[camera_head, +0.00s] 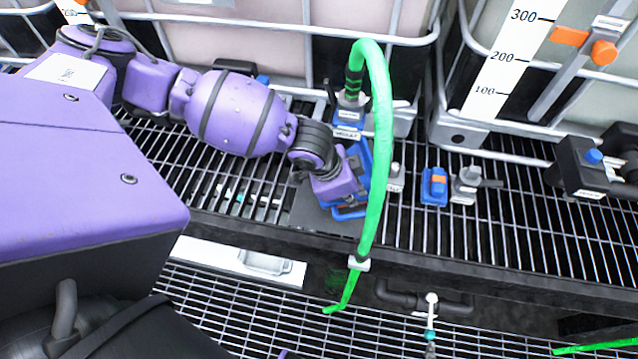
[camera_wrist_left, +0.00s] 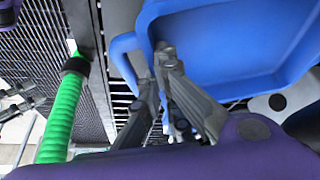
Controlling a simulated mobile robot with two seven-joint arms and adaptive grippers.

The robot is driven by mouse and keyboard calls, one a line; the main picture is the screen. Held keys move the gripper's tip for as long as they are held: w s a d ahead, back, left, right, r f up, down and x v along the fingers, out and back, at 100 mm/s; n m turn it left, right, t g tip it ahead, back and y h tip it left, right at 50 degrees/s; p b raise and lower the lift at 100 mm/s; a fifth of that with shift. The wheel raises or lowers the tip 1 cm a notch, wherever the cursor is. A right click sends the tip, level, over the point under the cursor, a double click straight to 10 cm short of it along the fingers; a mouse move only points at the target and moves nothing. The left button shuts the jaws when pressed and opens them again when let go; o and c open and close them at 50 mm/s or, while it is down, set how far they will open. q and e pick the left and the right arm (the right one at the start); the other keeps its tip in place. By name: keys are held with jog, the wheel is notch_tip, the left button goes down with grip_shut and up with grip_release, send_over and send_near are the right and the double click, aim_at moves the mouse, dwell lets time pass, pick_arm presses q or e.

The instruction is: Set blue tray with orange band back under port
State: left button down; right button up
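A blue tray (camera_head: 357,162) is at the front of the left tote, partly hidden by my left gripper (camera_head: 345,188) and a green hose. In the left wrist view the blue tray (camera_wrist_left: 240,42) fills the upper right. The fingers of my left gripper (camera_wrist_left: 158,72) are close together with the tray's rim between them. A labelled outlet port (camera_head: 348,118) with blue parts sits just above the tray, behind the hose. My right gripper is not in view.
The green hose (camera_head: 378,130) hangs down in front of the tray; it also shows in the left wrist view (camera_wrist_left: 62,118). A small blue-and-orange fitting (camera_head: 435,187) and a grey valve (camera_head: 466,184) stand to the right. Grating (camera_head: 480,240) at the right is mostly clear.

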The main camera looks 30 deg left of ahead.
pick_arm(q)
jog(key=shift+f, duration=0.75)
jog(key=shift+w+f, duration=0.15)
jog(key=shift+w, duration=0.15)
jog(key=shift+f, duration=0.2)
jog(key=c, duration=2)
grip_release()
